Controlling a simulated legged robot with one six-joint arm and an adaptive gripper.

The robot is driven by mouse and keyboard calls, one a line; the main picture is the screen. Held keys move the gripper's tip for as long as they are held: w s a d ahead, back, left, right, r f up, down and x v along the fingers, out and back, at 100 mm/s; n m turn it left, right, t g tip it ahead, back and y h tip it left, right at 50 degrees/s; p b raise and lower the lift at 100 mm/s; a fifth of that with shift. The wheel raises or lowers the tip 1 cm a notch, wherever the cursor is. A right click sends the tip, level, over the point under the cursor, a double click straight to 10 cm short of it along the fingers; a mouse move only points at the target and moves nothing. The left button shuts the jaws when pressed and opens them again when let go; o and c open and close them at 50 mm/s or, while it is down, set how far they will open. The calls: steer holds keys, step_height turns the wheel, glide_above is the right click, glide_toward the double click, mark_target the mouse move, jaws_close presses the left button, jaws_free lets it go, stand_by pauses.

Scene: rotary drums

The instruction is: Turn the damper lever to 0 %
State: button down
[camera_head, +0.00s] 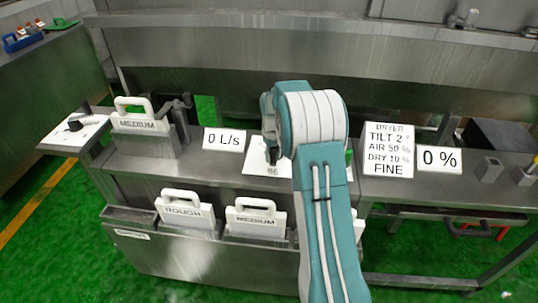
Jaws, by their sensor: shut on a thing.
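My gripper (271,150) is partly hidden by my own teal and white arm. It points down over a white plate (256,164) on the steel bench top, and its dark end is shut on what appears to be the damper lever at that plate. The lever itself is hidden by the gripper and arm, so its angle cannot be told. A small dark marking shows on the plate, too small to read surely.
A dryer sign (388,149) reads tilt 2°, air 50 %, dry 10 %, fine. White-handled plates marked rough (185,210) and medium (256,219) hang in the front rack. Another medium plate (140,122) stands left, near a knob panel (75,130). Green floor lies around.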

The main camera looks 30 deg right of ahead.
steer(key=d+n, duration=0.1)
steer(key=s+d+n, duration=0.1)
steer(key=n, duration=0.1)
steer(key=d+n, duration=0.1)
steer(key=shift+s+d+f+n, duration=0.1)
steer(key=shift+s+f+n, duration=0.1)
steer(key=shift+s+n, duration=0.1)
steer(key=d+n, duration=0.2)
steer(key=n, duration=0.1)
steer(key=shift+d, duration=0.2)
steer(key=shift+w+d+n, duration=0.15)
steer(key=shift+d+n, duration=0.6)
steer(key=shift+n, duration=0.45)
steer(key=c, duration=0.6)
jaws_free()
steer(key=shift+o, duration=1)
steer(key=shift+w+d, duration=0.1)
steer(key=shift+d, duration=0.05)
steer(key=shift+r, duration=0.15)
step_height(320, 180, up, 12)
